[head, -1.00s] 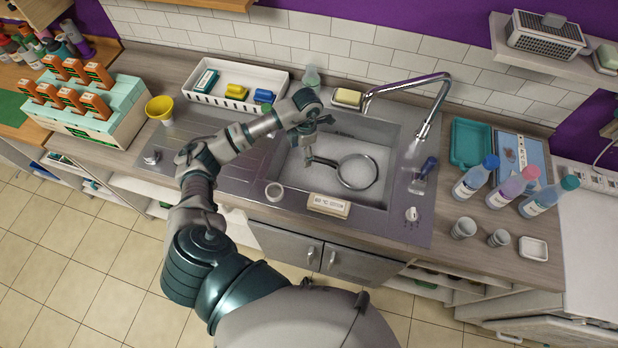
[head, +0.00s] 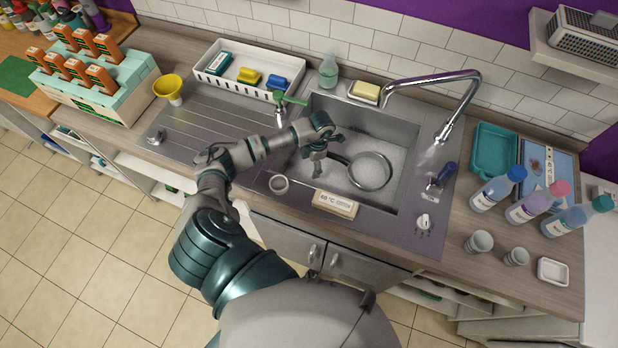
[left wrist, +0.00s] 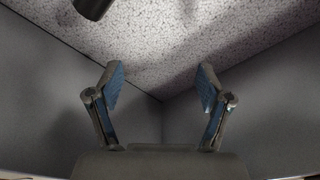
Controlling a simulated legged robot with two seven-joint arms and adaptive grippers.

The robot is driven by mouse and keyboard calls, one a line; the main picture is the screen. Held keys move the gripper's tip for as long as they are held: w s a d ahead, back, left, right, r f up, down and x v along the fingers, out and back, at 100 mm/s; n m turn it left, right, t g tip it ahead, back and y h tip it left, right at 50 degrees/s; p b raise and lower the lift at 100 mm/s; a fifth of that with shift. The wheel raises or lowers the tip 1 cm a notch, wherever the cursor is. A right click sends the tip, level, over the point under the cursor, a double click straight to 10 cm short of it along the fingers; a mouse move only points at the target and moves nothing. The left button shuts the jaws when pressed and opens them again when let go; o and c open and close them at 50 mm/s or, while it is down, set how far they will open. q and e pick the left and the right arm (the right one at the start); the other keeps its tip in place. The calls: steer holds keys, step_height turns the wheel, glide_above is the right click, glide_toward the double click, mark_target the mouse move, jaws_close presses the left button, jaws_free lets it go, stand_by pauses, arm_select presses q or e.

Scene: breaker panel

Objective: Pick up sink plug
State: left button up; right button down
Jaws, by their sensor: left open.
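My left gripper (head: 315,160) is over the left part of the sink basin (head: 398,170), pointing down, with its fingers apart and nothing between them. In the left wrist view, the open fingers (left wrist: 160,78) face a speckled basin floor and grey walls. A dark rounded end (left wrist: 92,8) shows at the wrist view's top. My right gripper is out of view.
A chrome faucet (head: 470,95) arches over the basin's right side. A soap block (head: 365,92) and bottle (head: 328,70) stand behind. A temperature sign (head: 335,204) stands on the front rim. Several bottles and cups are at the right. The ribbed drainboard (head: 215,115) has bare room.

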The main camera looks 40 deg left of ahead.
mark_target(309, 175)
arm_select(q)
steer(key=f, duration=0.7)
steer(key=shift+s+a, duration=0.1)
steer(key=shift+s, duration=0.25)
steer(key=shift+c, duration=0.3)
steer(key=c, duration=1.2)
